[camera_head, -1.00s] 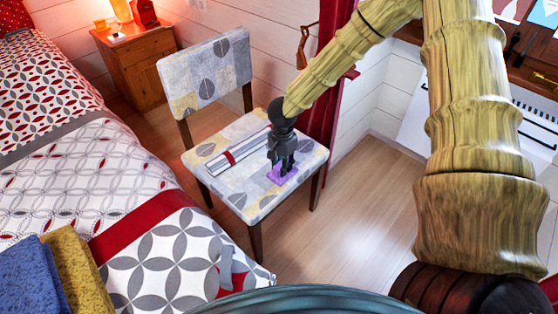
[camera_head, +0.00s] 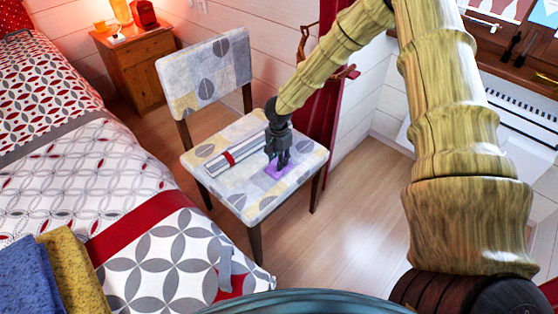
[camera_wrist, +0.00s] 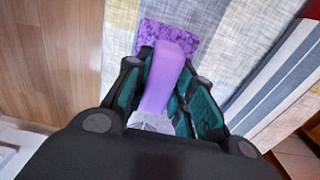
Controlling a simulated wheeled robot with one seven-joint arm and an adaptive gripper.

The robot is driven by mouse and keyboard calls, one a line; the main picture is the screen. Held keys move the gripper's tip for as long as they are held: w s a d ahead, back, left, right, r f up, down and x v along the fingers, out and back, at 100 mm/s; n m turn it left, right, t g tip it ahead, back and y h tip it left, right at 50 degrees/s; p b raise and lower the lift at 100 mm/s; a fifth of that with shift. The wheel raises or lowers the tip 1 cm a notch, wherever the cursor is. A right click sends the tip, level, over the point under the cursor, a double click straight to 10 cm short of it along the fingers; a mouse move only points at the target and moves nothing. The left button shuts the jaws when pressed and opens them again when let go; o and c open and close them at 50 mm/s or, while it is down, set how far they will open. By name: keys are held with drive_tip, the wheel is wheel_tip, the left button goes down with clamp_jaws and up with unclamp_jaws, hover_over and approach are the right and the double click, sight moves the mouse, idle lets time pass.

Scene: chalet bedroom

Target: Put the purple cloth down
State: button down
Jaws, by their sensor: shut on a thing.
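The purple cloth (camera_head: 277,172) is low at the seat of the patterned chair (camera_head: 225,186), near its right front part. In the wrist view, a smooth light-purple part of the cloth (camera_wrist: 160,80) stands up between the fingers, and a darker mottled part spreads beyond the fingertips over the seat fabric. My gripper (camera_head: 279,162) points down over the seat and is shut on the cloth. Its fingers hide part of the cloth. I cannot tell whether all of the cloth's lower side touches the seat.
The chair's backrest (camera_head: 205,72) rises behind. The bed (camera_head: 160,245) is close on the left, with folded blue (camera_head: 28,275) and yellow (camera_head: 72,270) cloths. Floor is clear at right.

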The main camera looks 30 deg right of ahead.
drive_tip(key=shift+f, duration=0.1)
drive_tip(key=c, duration=1.2)
unclamp_jaws()
wheel_tip(320, 180, up, 12)
drive_tip(key=p, duration=0.2)
